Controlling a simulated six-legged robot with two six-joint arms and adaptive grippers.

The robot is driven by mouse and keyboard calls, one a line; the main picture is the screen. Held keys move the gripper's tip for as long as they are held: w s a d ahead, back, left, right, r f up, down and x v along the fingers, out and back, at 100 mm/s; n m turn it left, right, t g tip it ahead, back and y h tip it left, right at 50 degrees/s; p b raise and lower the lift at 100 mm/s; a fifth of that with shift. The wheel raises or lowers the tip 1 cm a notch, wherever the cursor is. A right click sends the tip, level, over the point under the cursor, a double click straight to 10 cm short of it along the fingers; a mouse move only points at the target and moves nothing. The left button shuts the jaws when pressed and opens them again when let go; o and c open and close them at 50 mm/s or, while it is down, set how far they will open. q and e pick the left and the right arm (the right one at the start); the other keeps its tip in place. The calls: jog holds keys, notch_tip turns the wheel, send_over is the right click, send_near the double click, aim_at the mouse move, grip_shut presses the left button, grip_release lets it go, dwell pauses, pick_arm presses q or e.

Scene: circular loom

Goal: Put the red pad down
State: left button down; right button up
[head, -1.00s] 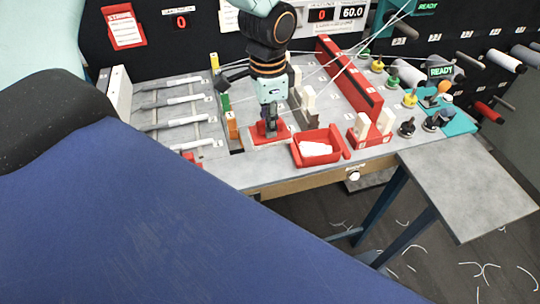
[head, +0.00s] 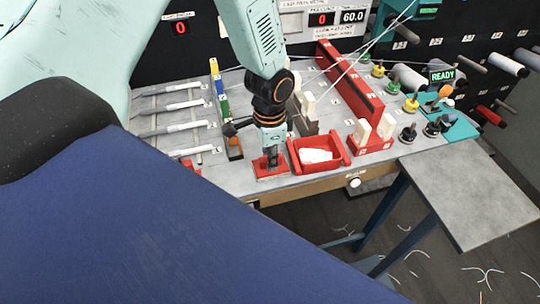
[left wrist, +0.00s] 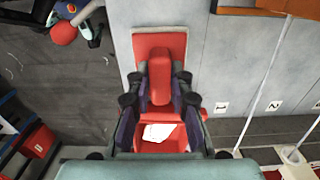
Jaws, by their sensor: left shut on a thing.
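The red pad (head: 271,172) is a flat red plate with a raised red grip, near the bench's front edge, just left of the red tray. My left gripper (head: 271,157) points down at it from above. In the left wrist view the fingers of my left gripper (left wrist: 160,98) are shut on the grip of the red pad (left wrist: 160,42), one on each side. The plate looks level and close to the bench top; I cannot tell whether it touches. My right gripper is not in view.
The red tray (head: 345,158) holding white material stands close to the right of the pad. A red rack (head: 372,146) with white pegs is farther right. A coloured strip (head: 222,104) and several grey tools lie left. White strings cross above the bench (head: 185,142).

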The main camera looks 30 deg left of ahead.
pick_arm(q)
jog(key=shift+s+r, duration=0.15)
jog(key=shift+s, duration=0.15)
jog(key=shift+f, duration=0.2)
jog(key=c, duration=1.2)
grip_release()
jog(key=shift+w, duration=0.2)
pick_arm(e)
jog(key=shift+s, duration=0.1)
pick_arm(q)
jog(key=shift+r, duration=0.3)
notch_tip(320, 180, up, 12)
